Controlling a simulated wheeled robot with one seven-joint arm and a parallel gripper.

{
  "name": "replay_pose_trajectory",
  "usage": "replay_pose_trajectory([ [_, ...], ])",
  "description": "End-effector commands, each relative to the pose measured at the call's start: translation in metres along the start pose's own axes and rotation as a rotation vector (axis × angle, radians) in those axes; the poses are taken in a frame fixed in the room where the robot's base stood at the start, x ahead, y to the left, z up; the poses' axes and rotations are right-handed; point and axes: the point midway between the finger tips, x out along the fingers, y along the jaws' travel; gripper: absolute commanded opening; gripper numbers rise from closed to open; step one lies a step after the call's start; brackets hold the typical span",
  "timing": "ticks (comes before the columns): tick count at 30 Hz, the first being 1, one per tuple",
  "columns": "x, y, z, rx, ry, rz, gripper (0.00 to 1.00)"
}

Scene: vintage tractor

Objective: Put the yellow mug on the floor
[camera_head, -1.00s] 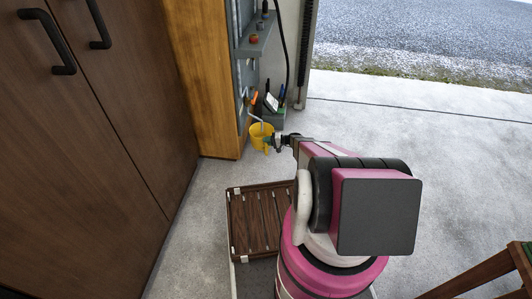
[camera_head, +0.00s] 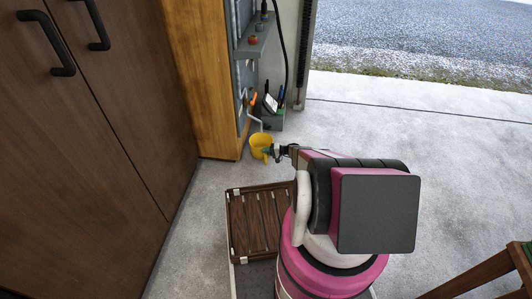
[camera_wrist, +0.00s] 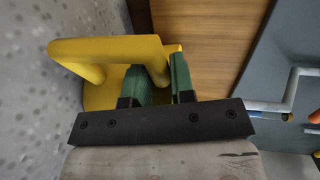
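The yellow mug (camera_head: 259,142) is at the end of my arm in the head view, in front of the wooden cabinet's foot. In the wrist view the mug (camera_wrist: 100,93) lies beyond and to the left of my gripper (camera_wrist: 160,78). My gripper's two green fingers are close together, with a yellow part of the mug, which looks like its handle, between them. In the head view my gripper (camera_head: 269,150) touches the mug's right side. The gap between the mug and the floor (camera_head: 208,190) cannot be told.
A wooden cabinet side (camera_head: 208,80) and a grey tool panel (camera_head: 245,75) stand behind the mug. A grey holder with tools (camera_head: 272,118) is just beyond it. Brown cabinet doors (camera_head: 90,150) are at the left.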

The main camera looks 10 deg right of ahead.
Motion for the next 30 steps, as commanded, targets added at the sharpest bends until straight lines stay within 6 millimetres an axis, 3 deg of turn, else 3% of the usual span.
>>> replay_pose_trajectory([
  [1, 0.0, 0.0, 0.0, 0.0, 0.0, 0.0, 0.36],
  [2, 0.0, 0.0, 0.0, 0.0, 0.0, 0.0, 0.46],
  [3, 0.0, 0.0, 0.0, 0.0, 0.0, 0.0, 0.48],
  [14, -0.004, -0.002, 0.0, 0.0, 0.001, 0.0, 0.48],
  [30, -0.099, -0.003, -0.001, 0.0, 0.002, 0.0, 0.48],
])
